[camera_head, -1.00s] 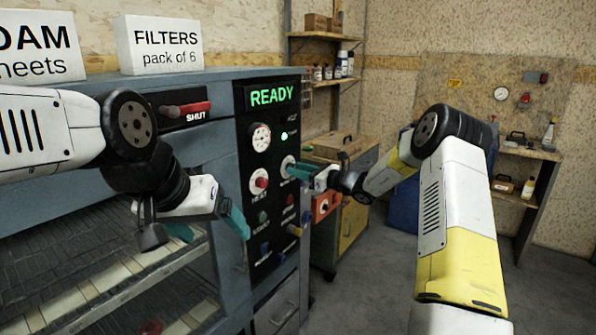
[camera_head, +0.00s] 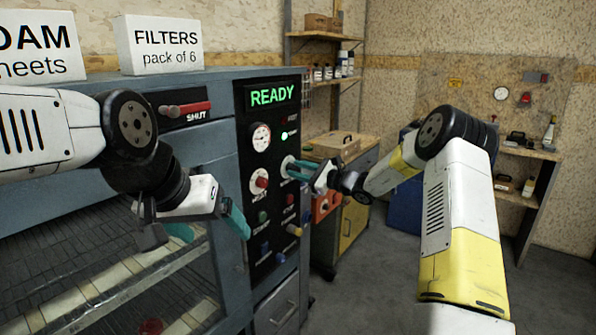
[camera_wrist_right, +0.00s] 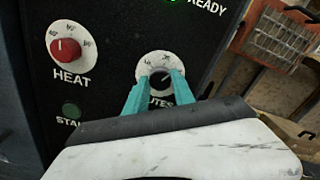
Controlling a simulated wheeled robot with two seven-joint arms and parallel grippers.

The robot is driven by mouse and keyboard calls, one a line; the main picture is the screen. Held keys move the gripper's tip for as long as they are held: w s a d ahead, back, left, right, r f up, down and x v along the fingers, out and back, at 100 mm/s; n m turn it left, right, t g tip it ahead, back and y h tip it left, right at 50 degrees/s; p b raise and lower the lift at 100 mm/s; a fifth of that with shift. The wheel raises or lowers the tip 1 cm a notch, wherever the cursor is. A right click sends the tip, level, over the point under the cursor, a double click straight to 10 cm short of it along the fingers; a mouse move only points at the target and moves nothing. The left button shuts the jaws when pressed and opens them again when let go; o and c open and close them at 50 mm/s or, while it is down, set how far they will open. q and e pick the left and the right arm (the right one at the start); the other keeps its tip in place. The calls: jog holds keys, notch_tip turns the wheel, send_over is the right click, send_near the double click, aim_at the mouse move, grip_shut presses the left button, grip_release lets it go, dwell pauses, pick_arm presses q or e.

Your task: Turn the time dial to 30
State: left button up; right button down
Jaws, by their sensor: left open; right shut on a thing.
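The time dial (camera_head: 287,166) is a white round scale with a dark knob on the black control panel. It also shows in the right wrist view (camera_wrist_right: 146,66), with the label below it partly covered. My right gripper (camera_wrist_right: 157,82) has its teal fingers on either side of the dark knob and is shut on it. In the head view the right gripper (camera_head: 299,169) reaches the dial from the right. The number the dial points to is too small and covered to read. My left gripper (camera_head: 210,228) is open and empty in front of the cabinet, left of the panel.
The red HEAT knob (camera_wrist_right: 66,50) sits left of the dial. Below are several coloured buttons and a yellowish knob (camera_head: 294,230) sticking out. A green READY display (camera_head: 271,96) and a gauge (camera_head: 261,137) are above. A wooden-topped cabinet (camera_head: 337,147) stands behind my right gripper.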

jog(key=n, duration=0.6)
jog(key=shift+n, duration=0.3)
dwell(0.4)
jog(key=c, duration=1.1)
grip_release()
jog(key=shift+o, duration=0.2)
jog(key=shift+s+d, duration=0.1)
jog(key=v, duration=0.7)
jog(key=shift+s+d, duration=0.2)
jog(key=shift+d, duration=0.05)
